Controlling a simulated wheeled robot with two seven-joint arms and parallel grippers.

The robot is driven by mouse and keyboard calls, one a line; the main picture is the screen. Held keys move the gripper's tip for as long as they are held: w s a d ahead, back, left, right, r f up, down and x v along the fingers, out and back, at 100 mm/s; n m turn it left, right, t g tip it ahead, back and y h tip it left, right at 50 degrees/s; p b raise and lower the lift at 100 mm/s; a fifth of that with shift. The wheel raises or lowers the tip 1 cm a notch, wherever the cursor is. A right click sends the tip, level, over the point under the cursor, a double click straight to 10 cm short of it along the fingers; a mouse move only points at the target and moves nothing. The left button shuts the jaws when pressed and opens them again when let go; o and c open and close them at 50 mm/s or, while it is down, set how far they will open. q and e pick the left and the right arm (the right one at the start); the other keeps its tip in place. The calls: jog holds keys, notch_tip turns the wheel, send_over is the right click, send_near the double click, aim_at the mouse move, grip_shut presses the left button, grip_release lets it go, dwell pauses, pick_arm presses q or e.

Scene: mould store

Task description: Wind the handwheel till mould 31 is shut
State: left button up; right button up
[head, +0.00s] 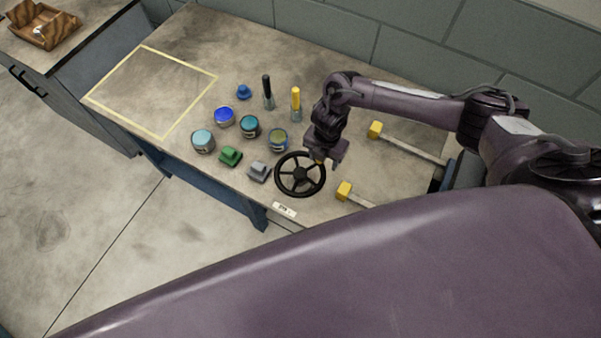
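The black handwheel (301,174) with spokes lies near the front edge of the bench in the head view. My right gripper (319,160) points down at the wheel's upper right rim. Its fingertips are small and partly hidden by the gripper body, so I cannot tell whether they grip the rim. A small white label (284,209) is on the bench's front edge below the wheel; its print is too small to read. To the right are two pale bars with yellow ends, a far one (375,130) and a near one (344,190). I cannot make out mould 31 or its gap. My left gripper is out of view.
Left of the wheel stand several paint tins (203,141), a green block (230,157), a grey block (258,172), a blue knobbed piece (244,92) and two upright handled tools (296,98). A yellow taped rectangle (190,104) is empty. A wooden tray (43,40) sits far left.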

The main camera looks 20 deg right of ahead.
notch_tip(320, 180, up, 6)
jog(key=p, duration=0.5)
jog(key=shift+w+a, duration=0.1)
jog(key=shift+r+p, duration=0.75)
jog(key=shift+r, duration=0.8)
jog(key=shift+f, duration=0.1)
